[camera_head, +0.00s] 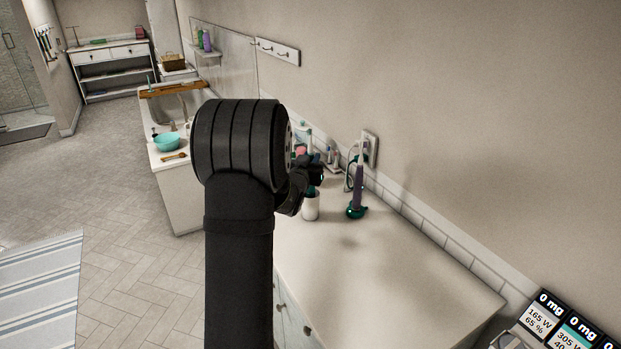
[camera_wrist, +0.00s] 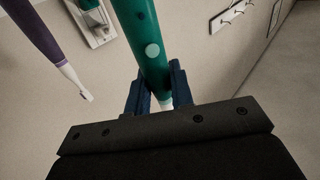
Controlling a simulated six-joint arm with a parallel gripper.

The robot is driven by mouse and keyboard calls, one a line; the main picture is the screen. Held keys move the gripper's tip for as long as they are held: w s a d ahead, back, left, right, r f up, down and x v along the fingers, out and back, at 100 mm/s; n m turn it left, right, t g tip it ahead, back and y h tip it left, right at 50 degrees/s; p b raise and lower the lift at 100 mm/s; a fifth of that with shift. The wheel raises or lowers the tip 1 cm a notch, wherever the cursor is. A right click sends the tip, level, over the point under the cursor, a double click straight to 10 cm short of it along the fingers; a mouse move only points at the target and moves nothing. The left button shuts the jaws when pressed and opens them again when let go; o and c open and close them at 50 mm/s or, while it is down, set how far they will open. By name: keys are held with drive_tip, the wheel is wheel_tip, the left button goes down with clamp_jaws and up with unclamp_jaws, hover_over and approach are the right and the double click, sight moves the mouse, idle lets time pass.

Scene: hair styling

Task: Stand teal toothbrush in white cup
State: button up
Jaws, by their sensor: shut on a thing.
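My gripper (camera_head: 314,172) is shut on the teal toothbrush (camera_wrist: 147,45), seen between both fingers in the wrist view. Its white neck is close to the gripper and its thick teal handle points away. In the head view a small teal part of it shows (camera_head: 312,189) just below the fingers, at the mouth of the white cup (camera_head: 311,207). The cup stands upright on the counter, directly below my gripper. I cannot tell how far the handle is inside the cup. The cup does not show in the wrist view.
A purple toothbrush (camera_head: 360,185) stands on a green base (camera_head: 356,211) right of the cup, near a wall outlet (camera_head: 371,149). Small bottles (camera_head: 333,155) stand behind. The counter (camera_head: 390,270) in front is clear. My arm hides part of the counter's left side.

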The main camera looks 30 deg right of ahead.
hover_over(310, 196)
drive_tip(key=w, duration=0.1)
drive_tip(key=shift+d+f, duration=0.2)
drive_tip(key=shift+f, duration=1.3)
drive_tip(key=shift+d+f, duration=0.2)
drive_tip(key=shift+f, duration=1.25)
drive_tip(key=o, duration=0.9)
drive_tip(key=shift+f, duration=0.1)
drive_tip(key=shift+c, duration=0.2)
drive_tip(key=shift+s+a, duration=0.1)
drive_tip(key=shift+a, duration=0.1)
drive_tip(key=v, duration=1.1)
drive_tip(key=shift+s+a, duration=0.15)
drive_tip(key=shift+s, duration=0.05)
